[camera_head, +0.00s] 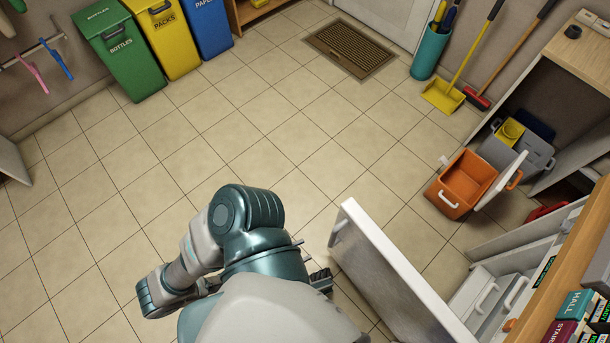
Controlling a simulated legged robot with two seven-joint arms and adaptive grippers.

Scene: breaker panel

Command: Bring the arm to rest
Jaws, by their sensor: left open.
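My left arm is folded at the bottom centre. A small dark part of my left gripper (321,279) shows past the arm, just left of an open white door (395,275). Most of the gripper is hidden behind the arm; nothing shows held in it. My right gripper is not in view.
An orange cooler (462,184) stands open on the floor at right. Green (125,52), yellow (166,38) and blue (208,25) bins line the back wall. A yellow dustpan (443,95) and a doormat (350,48) lie farther back. The tiled floor in the middle is clear.

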